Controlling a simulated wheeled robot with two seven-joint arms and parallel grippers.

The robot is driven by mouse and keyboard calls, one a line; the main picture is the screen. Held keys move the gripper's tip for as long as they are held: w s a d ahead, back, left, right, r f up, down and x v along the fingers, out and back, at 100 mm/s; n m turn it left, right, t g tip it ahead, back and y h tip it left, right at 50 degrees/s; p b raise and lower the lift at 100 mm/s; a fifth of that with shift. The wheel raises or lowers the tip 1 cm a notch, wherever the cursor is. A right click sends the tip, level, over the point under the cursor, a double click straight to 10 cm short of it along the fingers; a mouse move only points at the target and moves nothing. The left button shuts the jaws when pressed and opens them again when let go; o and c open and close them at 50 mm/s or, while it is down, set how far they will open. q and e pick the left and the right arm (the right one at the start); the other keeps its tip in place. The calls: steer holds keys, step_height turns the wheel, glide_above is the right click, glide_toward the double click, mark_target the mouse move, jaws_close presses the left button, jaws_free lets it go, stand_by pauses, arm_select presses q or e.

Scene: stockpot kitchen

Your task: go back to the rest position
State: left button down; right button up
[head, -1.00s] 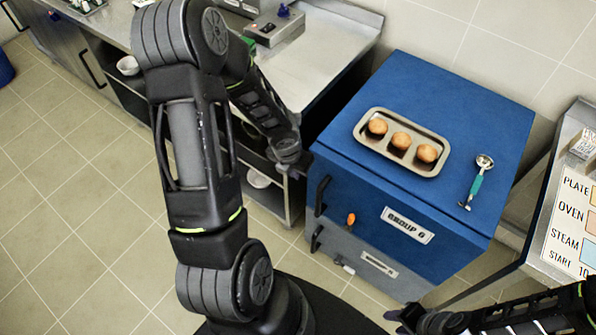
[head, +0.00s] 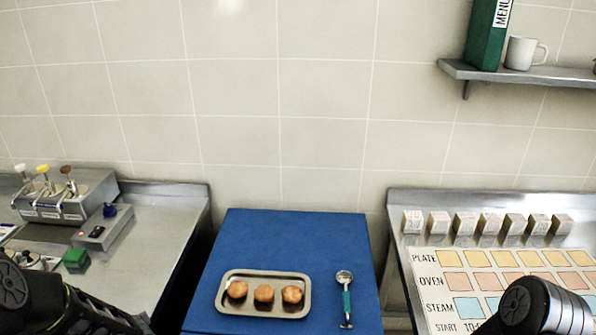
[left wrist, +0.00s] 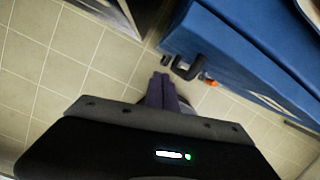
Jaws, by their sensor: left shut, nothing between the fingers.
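My left gripper (left wrist: 162,88) shows in the left wrist view with its dark fingers together, empty, above the tiled floor. It is apart from the blue cabinet (left wrist: 235,45) and its black handle (left wrist: 187,68). In the head view my left arm (head: 60,305) crosses the bottom left corner, with its gripper out of frame. My right arm (head: 540,305) shows at the bottom right, over the edge of the printed board, and its gripper is out of frame.
The blue cabinet top (head: 290,230) carries a tray (head: 263,312) of three brown buns and a green-handled scoop (head: 346,300). A steel counter (head: 160,235) with dispensers (head: 65,200) stands left. The right counter holds the board (head: 435,285) and several small blocks (head: 487,224).

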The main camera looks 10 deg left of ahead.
arm_select(q)
steer(key=d+f+n+t+h, duration=0.1)
steer(key=d+f+n+h, duration=0.1)
steer(key=d+n, duration=0.75)
steer(key=d+f+n+h, duration=0.1)
steer(key=d+f+n, duration=0.25)
steer(key=n, duration=1.05)
steer(key=s+d+f+n+g+b, duration=0.1)
steer(key=s+d+f+n, duration=0.3)
steer(key=s+d, duration=0.3)
steer(key=s+d+f+n+g+h+b, duration=0.1)
steer(key=s+d+f+n+g+b, duration=0.1)
steer(key=s+d+f+n, duration=0.2)
steer(key=s+d+n, duration=0.2)
steer(key=d, duration=0.2)
steer(key=shift+s+f, duration=0.35)
steer(key=shift+n, duration=0.25)
